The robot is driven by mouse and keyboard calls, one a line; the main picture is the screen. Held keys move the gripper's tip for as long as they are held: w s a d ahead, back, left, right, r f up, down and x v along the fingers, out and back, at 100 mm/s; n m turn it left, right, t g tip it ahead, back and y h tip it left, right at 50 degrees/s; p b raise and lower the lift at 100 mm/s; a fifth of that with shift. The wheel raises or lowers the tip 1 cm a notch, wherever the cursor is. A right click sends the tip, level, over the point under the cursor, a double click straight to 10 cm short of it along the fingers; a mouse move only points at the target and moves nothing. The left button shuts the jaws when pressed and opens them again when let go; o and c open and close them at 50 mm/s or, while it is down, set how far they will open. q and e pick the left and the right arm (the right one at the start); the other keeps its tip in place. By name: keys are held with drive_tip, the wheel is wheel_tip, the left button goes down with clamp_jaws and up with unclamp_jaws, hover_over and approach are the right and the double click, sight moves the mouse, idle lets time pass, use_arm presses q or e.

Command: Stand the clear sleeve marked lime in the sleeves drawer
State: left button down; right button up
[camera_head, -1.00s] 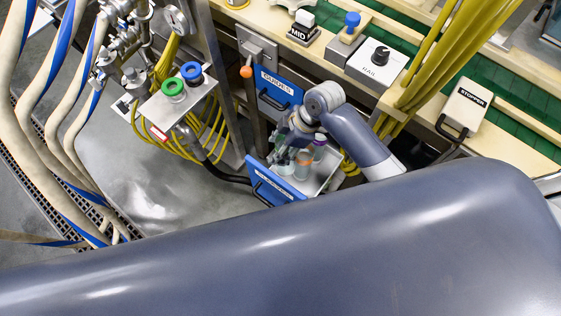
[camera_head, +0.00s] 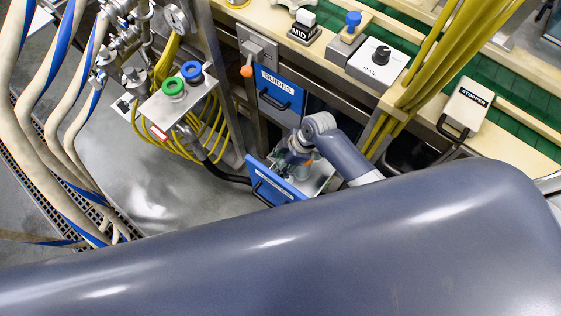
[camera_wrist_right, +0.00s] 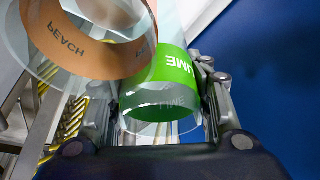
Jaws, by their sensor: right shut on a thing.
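The clear sleeve marked LIME (camera_wrist_right: 165,95), with a green band, is between the fingers of my right gripper (camera_wrist_right: 155,110) in the right wrist view. The gripper is shut on it. In the head view my right gripper (camera_head: 294,156) is low over the open sleeves drawer (camera_head: 275,186), which has a blue front. A clear sleeve marked PEACH (camera_wrist_right: 85,45), with an orange band, is close beside the lime sleeve and overlaps it in the wrist view. I cannot tell whether they touch, or whether the lime sleeve's base rests on the drawer floor. My left gripper is not in view.
The closed blue guides drawer (camera_head: 278,92) is just behind. A post with an orange-tipped lever (camera_head: 247,71) and a bracket with green and blue knobs (camera_head: 182,82) stand to the left. Yellow cables (camera_head: 440,65) hang at the right. My own grey arm covers the foreground.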

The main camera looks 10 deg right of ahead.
drive_tip(key=shift+f, duration=0.1)
drive_tip(key=o, duration=1.1)
drive_tip(key=shift+c, duration=0.2)
drive_tip(key=shift+r, duration=0.2)
drive_tip(key=v, duration=1.2)
drive_tip(key=shift+f, duration=0.1)
